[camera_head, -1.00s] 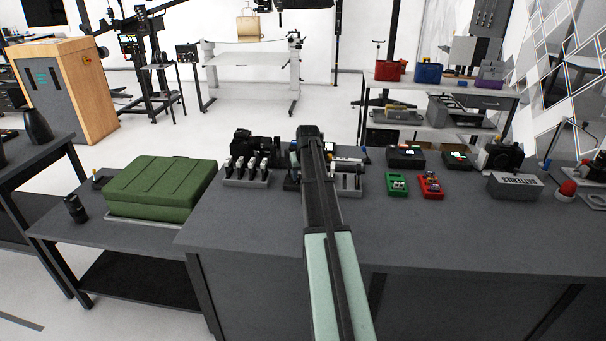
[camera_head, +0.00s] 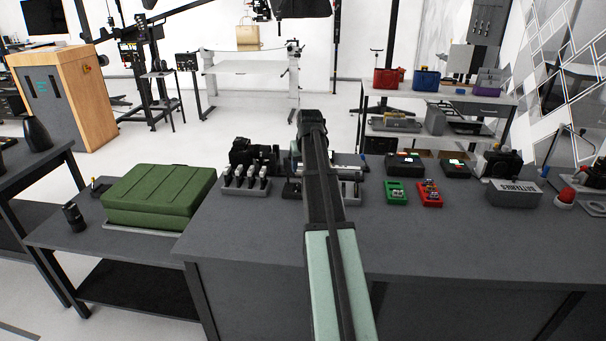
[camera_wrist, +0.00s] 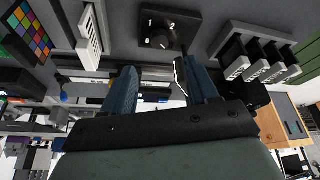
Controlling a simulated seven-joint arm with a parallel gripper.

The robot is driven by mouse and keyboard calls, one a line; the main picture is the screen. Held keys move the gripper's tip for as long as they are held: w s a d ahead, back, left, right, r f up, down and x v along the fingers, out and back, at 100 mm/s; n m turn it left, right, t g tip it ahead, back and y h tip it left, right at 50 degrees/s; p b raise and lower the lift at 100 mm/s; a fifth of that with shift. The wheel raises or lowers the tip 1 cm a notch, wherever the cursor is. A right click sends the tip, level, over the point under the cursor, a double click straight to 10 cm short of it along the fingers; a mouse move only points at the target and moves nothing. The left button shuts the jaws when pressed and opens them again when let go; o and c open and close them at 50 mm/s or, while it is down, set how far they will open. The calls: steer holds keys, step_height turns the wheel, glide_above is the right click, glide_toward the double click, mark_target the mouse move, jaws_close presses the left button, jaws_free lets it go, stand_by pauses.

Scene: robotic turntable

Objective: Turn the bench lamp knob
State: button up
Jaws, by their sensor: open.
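The knob (camera_wrist: 157,42) is a round dark dial on a small black box (camera_wrist: 178,26) marked with white numbers, at the top middle of the wrist view. My gripper (camera_wrist: 160,68) shows in the wrist view as two blue fingers spread apart with nothing between them. The knob lies beyond the fingertips, roughly in line with the gap, and I see no contact. In the head view my arm (camera_head: 325,180) reaches forward over the bench (camera_head: 240,225). It hides my gripper and most of the area around the knob.
A rack of several black-and-white devices (camera_wrist: 258,58) stands beside the knob box; a colour chart (camera_wrist: 30,28) lies at the other side. In the head view, green (camera_head: 396,193) and red (camera_head: 430,194) trays sit right of my arm. The bench's front is clear.

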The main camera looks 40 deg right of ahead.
steer(key=v, duration=0.4)
stand_by(0.6)
